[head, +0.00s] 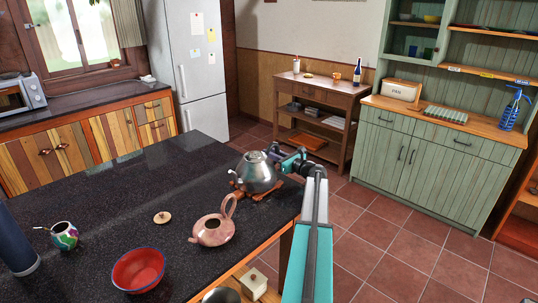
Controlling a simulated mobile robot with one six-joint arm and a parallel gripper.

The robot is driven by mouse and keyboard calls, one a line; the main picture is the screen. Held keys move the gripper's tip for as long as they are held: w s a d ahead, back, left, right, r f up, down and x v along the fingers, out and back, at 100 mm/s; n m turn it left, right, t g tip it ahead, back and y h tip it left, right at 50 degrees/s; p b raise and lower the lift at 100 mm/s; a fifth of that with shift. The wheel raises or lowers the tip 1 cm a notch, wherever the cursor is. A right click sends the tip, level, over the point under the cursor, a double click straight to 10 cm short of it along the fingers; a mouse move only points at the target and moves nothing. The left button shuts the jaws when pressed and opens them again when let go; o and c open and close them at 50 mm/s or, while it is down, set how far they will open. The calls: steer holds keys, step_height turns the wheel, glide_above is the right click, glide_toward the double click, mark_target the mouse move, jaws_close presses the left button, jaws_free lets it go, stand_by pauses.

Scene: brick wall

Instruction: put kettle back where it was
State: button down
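The silver metal kettle (256,174) is near the right end of the dark speckled counter (120,190). It looks upright. It is above or on a reddish-brown wooden trivet (284,191); I cannot tell whether its base touches the trivet. My gripper (277,153) is at the kettle's upper right side, where its handle would be. The fingers are small, dark and partly hidden by the kettle and my wrist, so I cannot tell whether they are shut on the handle. My arm reaches in from the lower right.
A red bowl (139,268), a colourful cup (64,236) and a dark blue bottle (15,245) are further left. The counter behind the lid is clear.

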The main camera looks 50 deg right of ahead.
steer(key=c, duration=1.7)
jaws_free()
steer(key=shift+o, duration=0.2)
steer(key=s+b, duration=0.1)
steer(key=s, duration=0.3)
steer(key=s+b, duration=0.1)
steer(key=s, duration=0.3)
steer(key=s+b, duration=0.1)
steer(key=s, duration=0.3)
steer(key=shift+a, duration=0.4)
steer(key=shift+s, duration=0.15)
